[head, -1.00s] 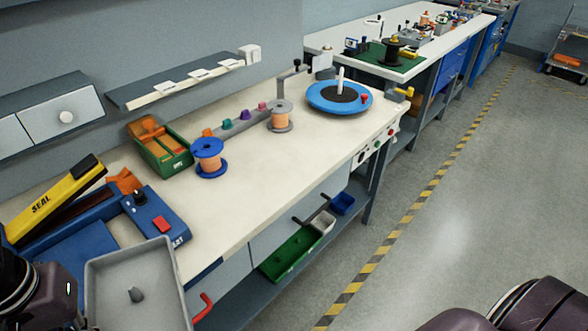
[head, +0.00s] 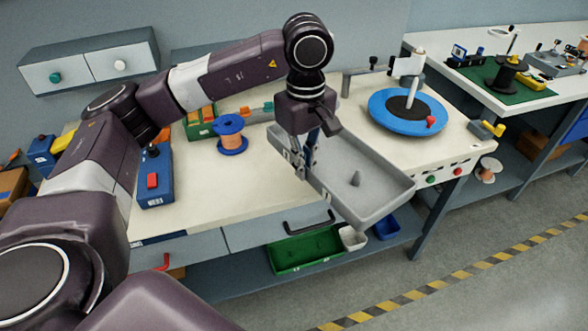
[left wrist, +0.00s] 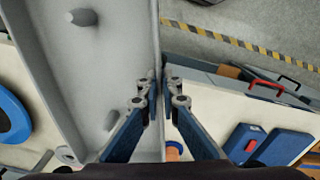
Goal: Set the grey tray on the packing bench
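The grey tray (head: 385,200) is held out over the front right part of the near cream-topped bench (head: 215,185), its front corner past the bench's front edge. A small grey cone-shaped piece (head: 355,178) is in the tray. My left gripper (head: 304,165) is shut on the tray's left wall. In the left wrist view, the fingers (left wrist: 160,103) sit on either side of the wall of the tray (left wrist: 95,70). The tray looks raised above the bench, but its exact height is unclear. Which bench is the packing bench is not labelled. My right gripper is out of view.
A blue turntable (head: 388,112) with a white post stands behind the tray. A second bench with a green mat (head: 500,82) is at right. Bare benchtop lies left of the tray.

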